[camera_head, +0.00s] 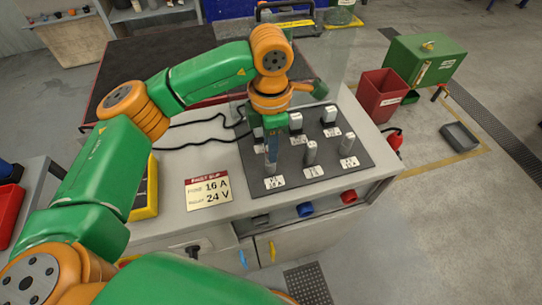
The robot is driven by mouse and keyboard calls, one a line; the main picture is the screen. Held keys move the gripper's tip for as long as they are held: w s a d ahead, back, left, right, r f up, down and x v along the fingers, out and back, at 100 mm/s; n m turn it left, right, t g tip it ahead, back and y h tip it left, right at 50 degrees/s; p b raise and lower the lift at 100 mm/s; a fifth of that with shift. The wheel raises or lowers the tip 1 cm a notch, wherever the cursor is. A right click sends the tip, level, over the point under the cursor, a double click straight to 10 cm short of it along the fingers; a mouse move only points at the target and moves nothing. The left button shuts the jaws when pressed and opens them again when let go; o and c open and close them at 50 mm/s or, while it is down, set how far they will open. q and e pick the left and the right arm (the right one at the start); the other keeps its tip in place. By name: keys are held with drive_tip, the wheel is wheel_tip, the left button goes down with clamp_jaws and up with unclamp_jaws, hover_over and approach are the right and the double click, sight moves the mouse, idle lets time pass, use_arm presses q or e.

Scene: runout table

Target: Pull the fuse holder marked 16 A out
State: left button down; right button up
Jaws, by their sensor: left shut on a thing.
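A dark panel (243,158) on the grey bench carries several upright fuse holders in two rows, with white labels in front of them. My left gripper (271,146) points down over the front-left position and is shut on a fuse holder (271,165). The label (274,182) before it seems to read 16 A, but is small. I cannot tell whether this holder is still seated. Two front-row holders (310,152) (347,144) stand to its right. Back-row holders (296,122) (329,115) stand behind; my gripper partly hides the back-left one. My right gripper is out of view.
A fault slip (208,191) on the bench reads 16 A and 24 V. A yellow device (146,190) and black cables (195,143) lie left of the panel. A red bin (381,95) stands behind right.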

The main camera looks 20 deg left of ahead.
use_arm(q)
drive_tip(key=shift+r+p, duration=1.3)
drive_tip(key=shift+r, duration=0.6)
